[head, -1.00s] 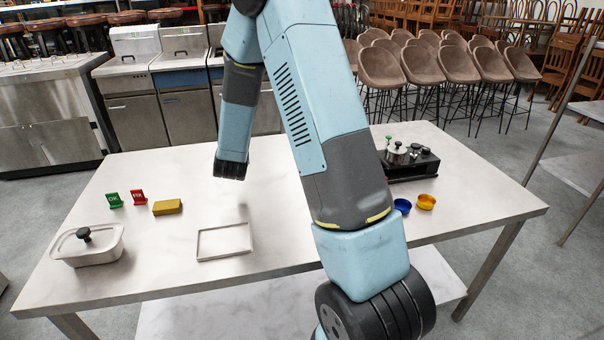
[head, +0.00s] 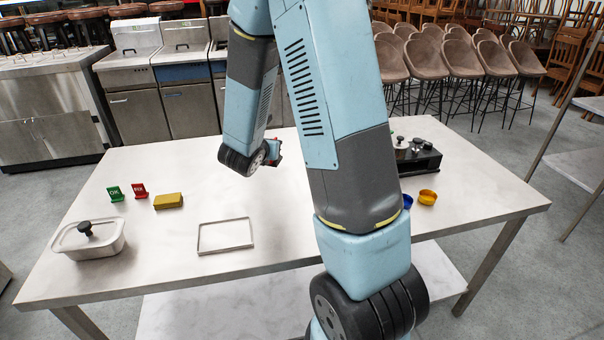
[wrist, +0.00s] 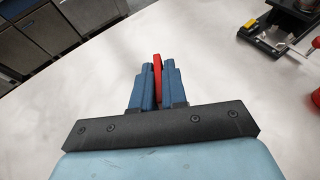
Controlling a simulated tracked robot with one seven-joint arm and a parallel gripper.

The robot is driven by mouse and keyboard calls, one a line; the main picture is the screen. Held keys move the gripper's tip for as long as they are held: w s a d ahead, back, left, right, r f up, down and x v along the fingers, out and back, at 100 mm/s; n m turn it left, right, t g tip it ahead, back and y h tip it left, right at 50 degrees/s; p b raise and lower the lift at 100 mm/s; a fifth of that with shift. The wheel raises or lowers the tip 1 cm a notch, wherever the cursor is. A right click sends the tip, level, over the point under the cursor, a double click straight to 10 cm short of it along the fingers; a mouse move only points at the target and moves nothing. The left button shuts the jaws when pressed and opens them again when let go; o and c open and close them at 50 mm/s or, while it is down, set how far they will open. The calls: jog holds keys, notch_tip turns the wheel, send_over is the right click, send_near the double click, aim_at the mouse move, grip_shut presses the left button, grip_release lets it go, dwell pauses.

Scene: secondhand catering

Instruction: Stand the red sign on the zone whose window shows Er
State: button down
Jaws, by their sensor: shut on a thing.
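My gripper (wrist: 158,82) is shut on a thin upright red sign (wrist: 157,66), seen edge-on between the blue fingers in the wrist view. In the head view, my gripper (head: 272,152) is partly hidden behind my wrist, above the far middle of the table, with a bit of red showing. Another red sign with white letters (head: 140,191) stands at the table's left, beside a green OK sign (head: 115,193). The black device (head: 417,158) at the right is partly hidden by my arm. It also shows in the wrist view (wrist: 278,42). No window reading Er is legible.
A yellow block (head: 168,201), a lidded steel pan (head: 88,246) and an empty thin-rimmed frame (head: 225,249) lie on the left half. Red items (wrist: 315,97) show at the wrist view's right edge.

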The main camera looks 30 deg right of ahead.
jog(key=s+d+r+m+g+h, duration=0.1)
jog(key=s+d+m+g+h, duration=0.15)
jog(key=s, duration=0.55)
jog(key=shift+m+g, duration=0.25)
jog(key=shift+g, duration=0.1)
jog(key=shift+w+d+f, duration=1.2)
jog(key=shift+w+f, duration=0.5)
jog(key=shift+w, duration=0.3)
jog(key=shift+w+d+f, duration=1.2)
jog(key=shift+w+f, duration=0.45)
jog(key=shift+w, duration=0.3)
jog(key=shift+w+d+f, duration=1.2)
jog(key=shift+w+f, duration=0.5)
jog(key=shift+w, duration=0.3)
jog(key=shift+f, duration=1.25)
jog(key=shift+f, duration=0.1)
jog(key=c, duration=1.2)
grip_release()
jog(key=shift+o, duration=0.2)
